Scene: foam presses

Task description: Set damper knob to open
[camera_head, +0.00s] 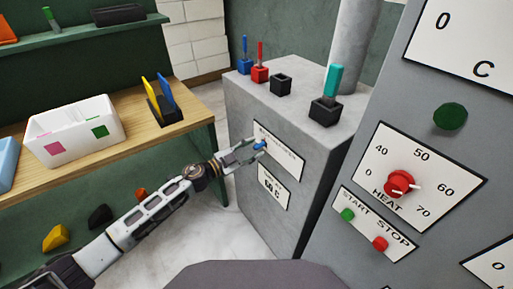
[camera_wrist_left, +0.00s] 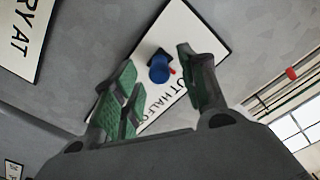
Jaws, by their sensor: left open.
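The damper knob is a small blue knob (camera_head: 261,144) on a white label plate (camera_head: 288,160) on the side of the grey cabinet. In the left wrist view the blue knob (camera_wrist_left: 160,69) has a small red mark at its edge, and its plate (camera_wrist_left: 205,22) shows the letters "UT HALF", with the rest hidden behind a finger. My left gripper (camera_head: 252,150) is at the knob. Its green-padded fingers (camera_wrist_left: 158,82) are open, with the knob between their tips, and a gap shows on each side. My right gripper is not in view.
A second label (camera_head: 273,187) is below the plate. Sockets with blue, red and teal sticks (camera_head: 333,82) stand on the cabinet top. A grey panel with a red heat knob (camera_head: 400,184) and start and stop buttons is at right. A wooden bench (camera_head: 190,98) is at left.

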